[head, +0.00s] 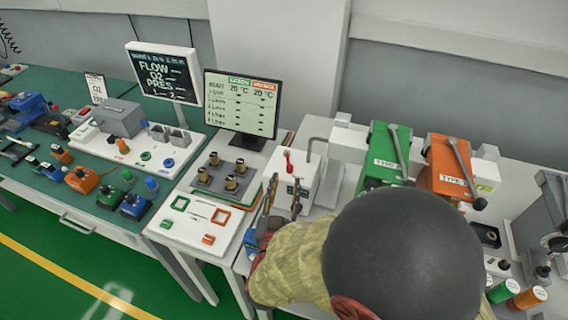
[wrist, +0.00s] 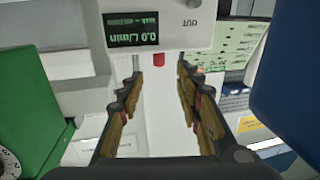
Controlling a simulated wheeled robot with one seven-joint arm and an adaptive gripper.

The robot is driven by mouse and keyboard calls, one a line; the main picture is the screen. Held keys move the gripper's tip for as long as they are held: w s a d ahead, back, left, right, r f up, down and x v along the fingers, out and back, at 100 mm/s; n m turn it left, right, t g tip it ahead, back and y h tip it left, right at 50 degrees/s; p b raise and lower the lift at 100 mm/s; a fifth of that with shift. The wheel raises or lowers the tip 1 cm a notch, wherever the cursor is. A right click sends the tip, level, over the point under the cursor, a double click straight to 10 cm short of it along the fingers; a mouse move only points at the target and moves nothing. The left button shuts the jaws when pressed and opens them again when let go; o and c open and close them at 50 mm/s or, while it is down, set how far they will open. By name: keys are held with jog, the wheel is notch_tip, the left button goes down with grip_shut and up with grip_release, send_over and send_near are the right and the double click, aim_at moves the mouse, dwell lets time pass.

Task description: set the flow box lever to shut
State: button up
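The flow box (head: 308,172) is a white box on the bench in the middle of the head view. Its red lever (head: 288,160) stands up at the top, tilted slightly. In the wrist view the box (wrist: 175,12) is upside down at the top, with a dark display (wrist: 147,29) reading 0.0 L/min and the label OUT. A small red piece (wrist: 158,58), probably the lever's end, shows at its edge. My gripper (head: 282,198) is in front of the box, its fingers apart. In the wrist view my gripper (wrist: 158,88) is open and empty, the red piece beyond its fingertips.
Green (head: 375,165) and orange (head: 445,165) vaporizer-like units stand right of the box. A monitor (head: 241,105) and a tray with several brass knobs (head: 223,178) are to the left. My arm hides part of the bench's front.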

aim_at(288, 168)
jog(key=shift+w, duration=0.3)
jog(key=w, duration=0.2)
jog(key=w+b, duration=0.1)
jog(key=w, duration=0.1)
jog(key=w+d+b, duration=0.1)
jog(key=w, duration=0.2)
jog(key=shift+w+d, duration=0.1)
jog(key=shift+c, duration=0.8)
